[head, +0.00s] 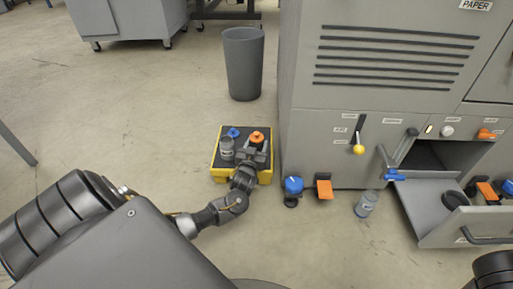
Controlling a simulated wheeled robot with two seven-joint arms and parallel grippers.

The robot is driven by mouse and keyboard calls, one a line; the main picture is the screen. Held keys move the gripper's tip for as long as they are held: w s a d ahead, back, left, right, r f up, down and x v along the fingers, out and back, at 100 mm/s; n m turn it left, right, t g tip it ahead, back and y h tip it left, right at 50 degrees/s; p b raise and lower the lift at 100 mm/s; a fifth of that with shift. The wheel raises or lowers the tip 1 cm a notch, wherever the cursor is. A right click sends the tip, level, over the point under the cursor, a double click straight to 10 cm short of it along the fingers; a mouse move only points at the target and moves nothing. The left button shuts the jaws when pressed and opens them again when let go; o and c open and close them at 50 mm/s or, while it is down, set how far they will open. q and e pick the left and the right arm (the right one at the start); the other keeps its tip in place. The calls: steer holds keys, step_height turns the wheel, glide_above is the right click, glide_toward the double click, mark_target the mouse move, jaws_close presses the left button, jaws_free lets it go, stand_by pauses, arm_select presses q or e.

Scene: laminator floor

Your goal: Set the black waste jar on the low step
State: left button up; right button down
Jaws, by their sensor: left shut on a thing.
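The low step (218,173) is a small platform with yellow edges and a dark top, on the floor left of the big grey machine. My left gripper (252,154) is over the right part of the step, shut on an orange-topped thing (257,137). This looks like the black waste jar, but the gripper hides most of its body. I cannot tell whether its base touches the step. A grey jar (226,149) stands on the step's left part, with a blue-topped thing (234,132) behind it.
A grey bin (243,64) stands behind the step. The machine's open drawer (424,208) juts out at right. A blue-topped thing (293,185), an orange pedal-like part (324,188) and a clear jar (366,204) are near the machine's foot. Floor left of the step is clear.

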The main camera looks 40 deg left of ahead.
arm_select(q)
steer(key=o, duration=1.2)
steer(key=shift+c, duration=0.2)
steer(key=shift+r, duration=0.1)
steer(key=p+v, duration=0.6)
steer(key=v, duration=0.6)
